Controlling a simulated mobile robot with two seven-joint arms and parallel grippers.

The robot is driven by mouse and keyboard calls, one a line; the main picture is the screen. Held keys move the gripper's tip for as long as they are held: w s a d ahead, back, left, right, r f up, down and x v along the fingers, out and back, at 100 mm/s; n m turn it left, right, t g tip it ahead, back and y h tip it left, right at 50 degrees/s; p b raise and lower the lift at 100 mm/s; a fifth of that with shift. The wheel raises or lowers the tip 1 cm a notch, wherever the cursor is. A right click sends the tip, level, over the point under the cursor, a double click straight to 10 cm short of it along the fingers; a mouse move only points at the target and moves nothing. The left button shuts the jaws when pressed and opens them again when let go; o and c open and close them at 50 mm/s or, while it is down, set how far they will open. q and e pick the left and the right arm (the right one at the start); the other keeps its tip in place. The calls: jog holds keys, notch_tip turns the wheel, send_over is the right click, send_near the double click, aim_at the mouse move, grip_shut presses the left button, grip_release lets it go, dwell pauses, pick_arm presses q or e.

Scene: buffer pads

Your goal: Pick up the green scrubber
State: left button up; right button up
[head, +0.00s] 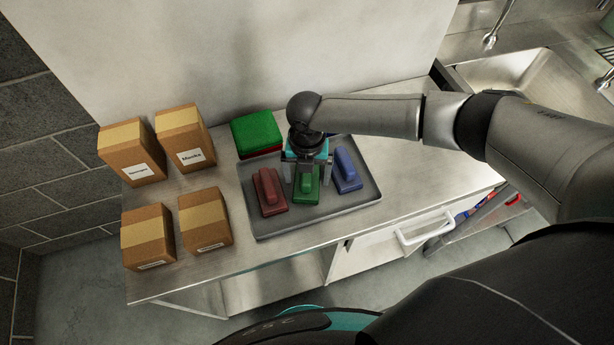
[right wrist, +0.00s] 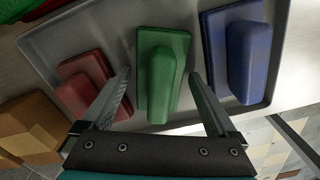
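The green scrubber (head: 307,188) lies in the middle of a grey tray (head: 262,226), between a red scrubber (head: 268,190) and a blue scrubber (head: 346,170). My right gripper (head: 302,180) is above the green scrubber and partly hides it in the head view. In the right wrist view the green scrubber (right wrist: 162,72) lies between the two spread fingers, with a gap on each side. The right gripper (right wrist: 162,88) is open and empty. The red scrubber (right wrist: 85,92) and blue scrubber (right wrist: 243,55) lie outside the fingers. My left gripper does not show.
A stack of green and red pads (head: 256,133) stands behind the tray. Several cardboard boxes (head: 186,138) stand at the left of the metal table (head: 420,165). A wall is at the back, and a sink (head: 510,80) is at the right. The table right of the tray is clear.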

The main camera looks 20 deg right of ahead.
jog(key=c, duration=1.3)
jog(key=shift+o, duration=0.2)
jog(key=shift+r, duration=0.15)
notch_tip(320, 180, up, 20)
jog(key=p, duration=0.2)
